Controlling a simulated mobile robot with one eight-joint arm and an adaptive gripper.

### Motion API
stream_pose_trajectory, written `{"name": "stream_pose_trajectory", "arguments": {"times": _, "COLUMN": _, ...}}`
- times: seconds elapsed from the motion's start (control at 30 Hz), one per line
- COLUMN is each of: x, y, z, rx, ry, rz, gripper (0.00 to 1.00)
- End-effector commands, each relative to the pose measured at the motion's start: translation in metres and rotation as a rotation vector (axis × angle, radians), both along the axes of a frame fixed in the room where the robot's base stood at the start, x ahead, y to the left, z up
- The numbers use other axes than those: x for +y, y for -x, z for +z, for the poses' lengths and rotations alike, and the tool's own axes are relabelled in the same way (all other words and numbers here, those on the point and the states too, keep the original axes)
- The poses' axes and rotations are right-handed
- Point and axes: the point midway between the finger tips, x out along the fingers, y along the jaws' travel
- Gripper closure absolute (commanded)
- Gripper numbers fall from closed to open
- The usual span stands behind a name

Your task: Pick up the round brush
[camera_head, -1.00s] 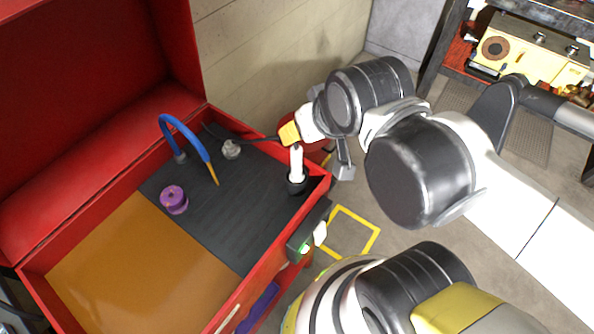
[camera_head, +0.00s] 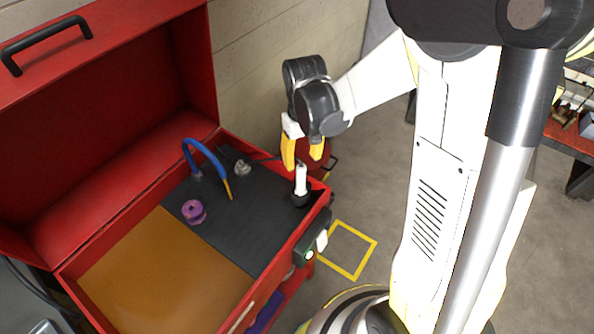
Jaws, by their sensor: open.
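The thing I take for the round brush (camera_head: 301,182) has a white upright handle on a round black base. It stands at the right end of the dark mat in the red toolbox, close to the right wall. My gripper (camera_head: 302,162) has two yellow fingers pointing down, spread apart and empty. In the picture the fingertips are just above the top of the white handle. I cannot tell whether they touch it or are behind it.
The red toolbox (camera_head: 318,216) has its lid raised at the left. On its dark mat (camera_head: 236,236) are a purple spool-like part (camera_head: 193,211), a small grey part (camera_head: 243,168) and a blue curved tool (camera_head: 203,151). An orange-brown panel (camera_head: 160,270) fills the front left and is bare.

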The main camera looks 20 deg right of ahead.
Motion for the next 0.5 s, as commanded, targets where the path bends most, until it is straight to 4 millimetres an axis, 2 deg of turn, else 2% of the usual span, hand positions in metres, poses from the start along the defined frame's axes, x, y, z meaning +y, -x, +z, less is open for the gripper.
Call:
{"name": "stream_pose_trajectory", "arguments": {"times": 0.2, "x": 0.0, "y": 0.0, "z": -0.039, "rx": 0.002, "ry": 0.0, "rz": 0.0, "gripper": 0.5}}
{"name": "stream_pose_trajectory", "arguments": {"times": 0.5, "x": 0.001, "y": 0.0, "z": -0.062, "rx": 0.001, "ry": 0.0, "rz": 0.0, "gripper": 0.5}}
